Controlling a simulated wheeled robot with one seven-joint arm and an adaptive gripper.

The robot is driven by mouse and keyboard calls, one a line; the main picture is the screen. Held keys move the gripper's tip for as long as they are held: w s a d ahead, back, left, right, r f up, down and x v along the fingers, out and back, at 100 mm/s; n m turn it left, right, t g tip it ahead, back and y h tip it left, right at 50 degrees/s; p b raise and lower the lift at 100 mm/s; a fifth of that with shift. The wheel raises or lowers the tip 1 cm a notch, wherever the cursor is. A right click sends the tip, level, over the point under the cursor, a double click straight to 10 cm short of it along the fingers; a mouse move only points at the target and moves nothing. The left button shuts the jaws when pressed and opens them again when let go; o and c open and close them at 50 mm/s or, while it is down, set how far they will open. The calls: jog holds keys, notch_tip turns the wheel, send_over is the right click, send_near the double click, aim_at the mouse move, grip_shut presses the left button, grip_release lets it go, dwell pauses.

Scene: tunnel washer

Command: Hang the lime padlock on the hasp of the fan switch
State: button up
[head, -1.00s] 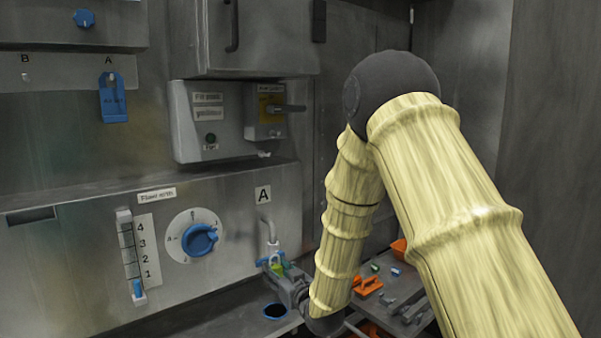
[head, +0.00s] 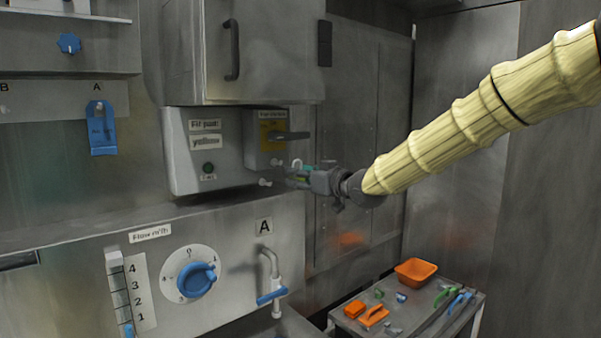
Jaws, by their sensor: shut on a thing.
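The fan switch (head: 266,134) is a grey box with a yellow plate and a dark handle, on the wall right of the fill pump box. A small pale fitting (head: 276,162) shows at its lower edge; I cannot tell if it is the hasp. My gripper (head: 302,177) is just below and right of the switch, pointing left. It is shut on the lime padlock (head: 301,181), mostly hidden by the fingers. A pale loop (head: 297,164), seemingly its shackle, stands up above the fingers. The padlock looks apart from the switch, but the depth gap is unclear.
The fill pump box (head: 190,150) adjoins the switch, with a pale peg (head: 265,182) at its lower right. A cabinet (head: 243,50) overhangs both. A tap with a blue handle (head: 272,296) is below. A cart with an orange bin (head: 416,271) and tools stands lower right.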

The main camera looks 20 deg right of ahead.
jog(key=shift+w+d+r, duration=0.1)
jog(key=shift+w+r, duration=0.1)
jog(key=shift+w, duration=0.35)
jog(key=f+x, duration=0.1)
jog(key=x, duration=0.7)
dwell(1.1)
jog(key=shift+w+f, duration=0.1)
jog(key=shift+w, duration=0.05)
dwell(0.4)
jog(key=o, duration=1.1)
jog(key=shift+o, duration=0.2)
